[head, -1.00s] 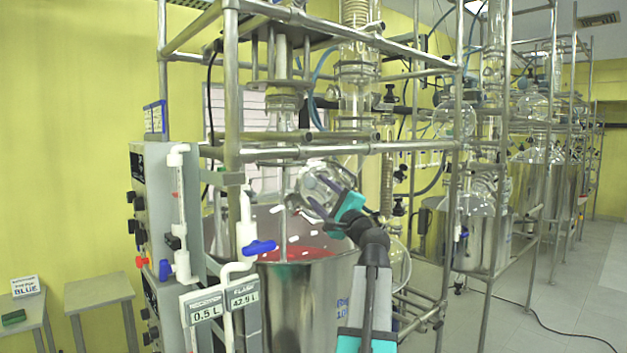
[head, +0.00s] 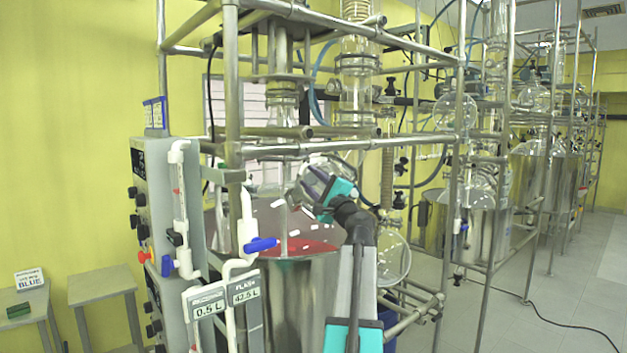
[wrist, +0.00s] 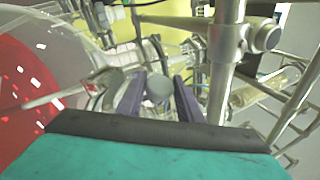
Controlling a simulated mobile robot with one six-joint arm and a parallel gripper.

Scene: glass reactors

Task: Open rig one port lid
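Rig one is the nearest reactor, with a steel vessel (head: 305,290) holding red liquid (head: 295,247) under clear glass. My gripper (head: 312,180) reaches in over the vessel's right rim, below the horizontal steel bar. In the wrist view, my two dark purple fingers (wrist: 158,90) stand apart. A round grey knob (wrist: 160,87), which looks like the port lid's top, shows between them. I cannot tell whether the fingers touch it. The lid's seat is hidden behind the fingers and knob.
Steel frame bars (head: 350,147) cross just above my gripper. A steel post with a clamp (wrist: 228,45) stands close by on the right in the wrist view. Glass vessels (head: 393,258) hang right of my arm. Two small tables (head: 102,285) stand at far left.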

